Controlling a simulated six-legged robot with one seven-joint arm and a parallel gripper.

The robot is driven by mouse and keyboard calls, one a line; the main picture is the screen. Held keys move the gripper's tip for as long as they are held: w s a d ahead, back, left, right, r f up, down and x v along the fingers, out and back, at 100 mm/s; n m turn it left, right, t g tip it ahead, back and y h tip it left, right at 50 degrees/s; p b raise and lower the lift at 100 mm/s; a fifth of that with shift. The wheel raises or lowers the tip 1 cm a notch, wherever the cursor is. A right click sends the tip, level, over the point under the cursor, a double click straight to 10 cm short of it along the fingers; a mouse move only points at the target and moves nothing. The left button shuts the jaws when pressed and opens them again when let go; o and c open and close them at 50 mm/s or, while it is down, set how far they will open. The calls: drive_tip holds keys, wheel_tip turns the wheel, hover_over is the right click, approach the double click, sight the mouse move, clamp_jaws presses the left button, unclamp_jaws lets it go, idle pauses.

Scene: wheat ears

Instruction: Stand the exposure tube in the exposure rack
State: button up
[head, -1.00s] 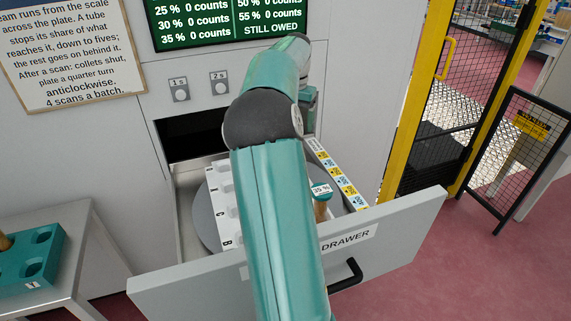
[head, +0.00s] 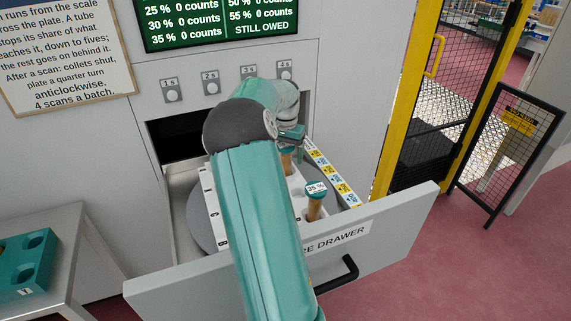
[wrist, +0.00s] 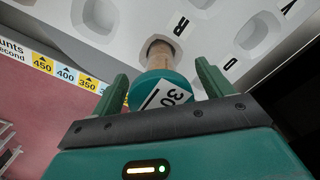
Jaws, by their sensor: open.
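A tube with a teal cap marked 30 (wrist: 165,90) stands in a hole of a white rack in the open drawer. The rack shows its lettered, holed top in the wrist view (wrist: 215,50). My gripper (wrist: 163,84) is open, with one finger on each side of the cap; I cannot tell if they touch it. In the head view my gripper (head: 290,137) is low over the drawer, with this tube's brown body (head: 286,163) below it. A second tube, capped 35 % (head: 316,190), stands nearer the drawer front. My arm hides much of the rack.
The drawer front (head: 390,240) has a black handle. A strip of yellow, blue and white count labels (head: 332,174) runs along the drawer's right side. A teal block with holes (head: 25,265) sits on a metal table at left. A yellow-framed mesh fence stands at right.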

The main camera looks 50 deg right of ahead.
drive_tip(key=shift+f, duration=0.65)
drive_tip(key=c, duration=1.2)
drive_tip(key=shift+o, duration=0.2)
wheel_tip(320, 180, up, 10)
drive_tip(key=shift+r, duration=0.1)
